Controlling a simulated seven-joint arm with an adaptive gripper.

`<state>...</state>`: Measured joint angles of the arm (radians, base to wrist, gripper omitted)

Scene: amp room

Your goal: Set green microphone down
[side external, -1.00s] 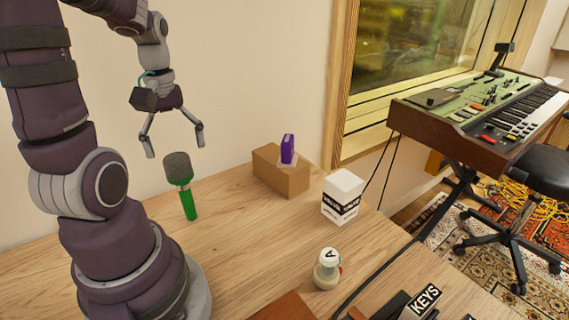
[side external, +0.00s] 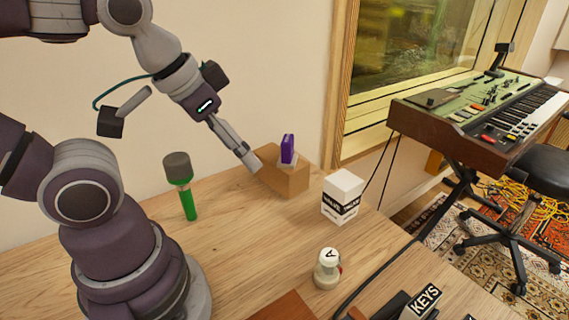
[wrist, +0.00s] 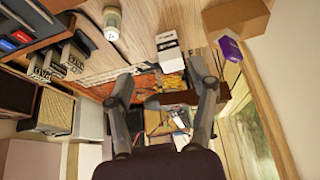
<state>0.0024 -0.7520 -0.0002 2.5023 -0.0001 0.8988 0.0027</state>
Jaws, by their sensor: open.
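The green microphone (side external: 188,203) with a grey head stands upright on the wooden table in the side view, head up. My gripper (side external: 253,165) is to its right and a little higher, close to the cardboard box, apart from the microphone. In the wrist view my gripper (wrist: 163,80) has its two fingers spread with nothing between them. The microphone does not show in the wrist view.
A cardboard box (side external: 292,184) with a purple item (side external: 287,148) on it stands by the wall. A white box (side external: 342,195) and a jar-like object (side external: 327,270) stand to the right. A cable and a KEYS-labelled item (side external: 425,299) lie at the front. Table around the microphone is clear.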

